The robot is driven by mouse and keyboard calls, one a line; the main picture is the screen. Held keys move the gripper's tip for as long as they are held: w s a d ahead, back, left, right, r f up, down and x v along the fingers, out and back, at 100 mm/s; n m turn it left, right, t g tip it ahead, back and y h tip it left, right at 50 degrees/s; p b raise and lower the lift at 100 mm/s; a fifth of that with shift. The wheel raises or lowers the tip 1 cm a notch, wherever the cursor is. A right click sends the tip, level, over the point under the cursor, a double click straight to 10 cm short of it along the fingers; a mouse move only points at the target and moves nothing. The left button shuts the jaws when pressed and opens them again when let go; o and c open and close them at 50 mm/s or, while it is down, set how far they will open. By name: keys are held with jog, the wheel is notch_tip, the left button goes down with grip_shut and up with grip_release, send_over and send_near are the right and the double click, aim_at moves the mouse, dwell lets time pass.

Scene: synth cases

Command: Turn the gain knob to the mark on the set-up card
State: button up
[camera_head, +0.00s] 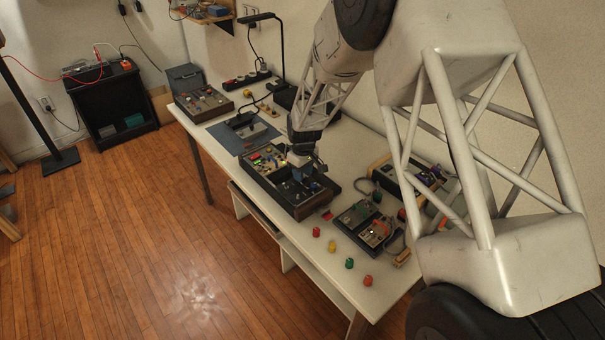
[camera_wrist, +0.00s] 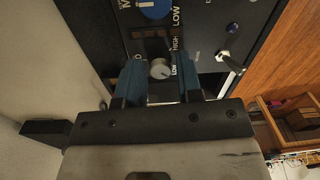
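My gripper (camera_head: 306,170) is over the dark-framed control box (camera_head: 318,196) in the head view, pointing down at its panel. In the wrist view my gripper (camera_wrist: 160,72) has its two blue fingers apart. A small grey knob (camera_wrist: 160,69) with a pointer line sits between them, and some space shows between it and the fingers. "LOW" and "HIGH" are printed near it. I cannot read a gain label, so I cannot tell whether this is the gain knob. A larger blue knob (camera_wrist: 155,8) is at the top edge. I cannot make out a set-up card.
A toggle switch (camera_wrist: 231,62) stands on the panel right of the fingers. On the table, small boxes with cables (camera_head: 376,233) and several coloured knobs (camera_head: 349,263) lie to the right. Another panel box (camera_head: 204,103) and a lamp (camera_head: 281,45) stand toward the far end.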

jog(key=shift+w+d+r, duration=0.1)
jog(key=shift+r, duration=3.6)
jog(key=shift+s+d+r, duration=0.2)
jog(key=shift+d+r, duration=0.05)
jog(key=shift+r, duration=0.2)
jog(key=s+d+r+m+t, duration=0.2)
jog(key=s+d+r+m, duration=0.3)
jog(key=s+d+r, duration=1.3)
jog(key=s+d+r+m, duration=0.1)
jog(key=s+d+m, duration=0.1)
jog(key=s, duration=0.7)
jog(key=s+d+r+m, duration=0.1)
jog(key=s+d+r, duration=0.1)
jog(key=s, duration=0.6)
jog(key=s+d+r+m+t, duration=0.1)
jog(key=s+d+r+m, duration=0.1)
jog(key=s, duration=0.7)
jog(key=shift+s+d+r+m, duration=0.15)
jog(key=shift+s+d+m, duration=0.2)
jog(key=shift+d, duration=0.4)
